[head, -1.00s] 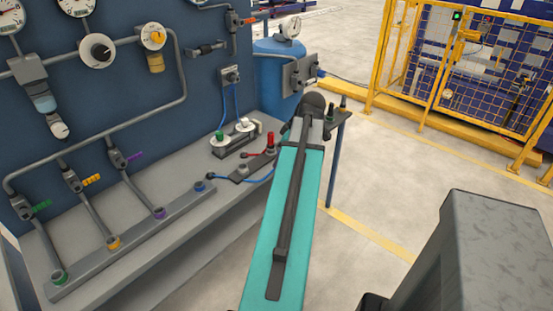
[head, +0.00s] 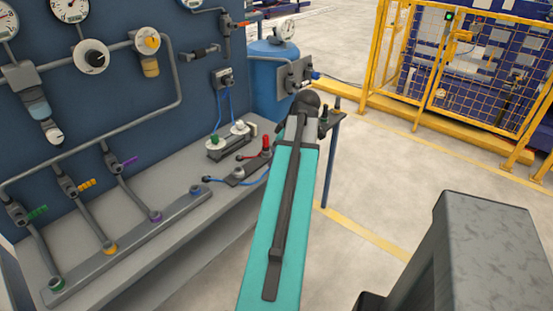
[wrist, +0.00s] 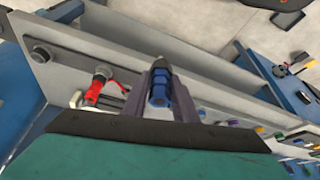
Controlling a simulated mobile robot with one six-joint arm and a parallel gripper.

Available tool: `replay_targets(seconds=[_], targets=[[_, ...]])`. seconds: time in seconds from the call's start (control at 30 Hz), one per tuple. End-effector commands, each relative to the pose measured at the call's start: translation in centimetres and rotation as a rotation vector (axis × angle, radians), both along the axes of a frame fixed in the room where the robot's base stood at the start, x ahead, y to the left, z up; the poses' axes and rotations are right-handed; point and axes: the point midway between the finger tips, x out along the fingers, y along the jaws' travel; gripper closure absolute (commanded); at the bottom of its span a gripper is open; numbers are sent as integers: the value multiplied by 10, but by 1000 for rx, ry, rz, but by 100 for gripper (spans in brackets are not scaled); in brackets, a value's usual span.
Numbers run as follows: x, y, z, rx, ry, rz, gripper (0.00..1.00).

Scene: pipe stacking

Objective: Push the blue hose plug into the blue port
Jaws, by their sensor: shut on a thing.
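In the wrist view my gripper (wrist: 160,76) is shut on the blue hose plug (wrist: 159,93), which sits between its two fingers with a dark tip pointing away from me. In the head view my arm hides the gripper and plug. A blue-ringed port (head: 196,189) is at the far end of the bench manifold. A blue fitting (head: 315,75) also shows on the plate by the tank; I cannot tell which one is the task's port. A blue hose (head: 235,181) lies on the bench and passes behind my arm.
A red-handled valve (head: 265,145) stands on the bench left of my arm. The manifold (head: 128,247) has green, yellow and purple ports. A blue tank (head: 270,75) stands behind the bench. A yellow fence (head: 430,85) is at the right.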

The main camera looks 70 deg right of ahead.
Motion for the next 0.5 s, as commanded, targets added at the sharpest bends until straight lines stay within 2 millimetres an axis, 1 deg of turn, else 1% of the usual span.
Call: replay_targets(seconds=[0.03,0.5], targets=[[0,0,5,0,0,0,100],[0,1,29,1,0,0,100]])
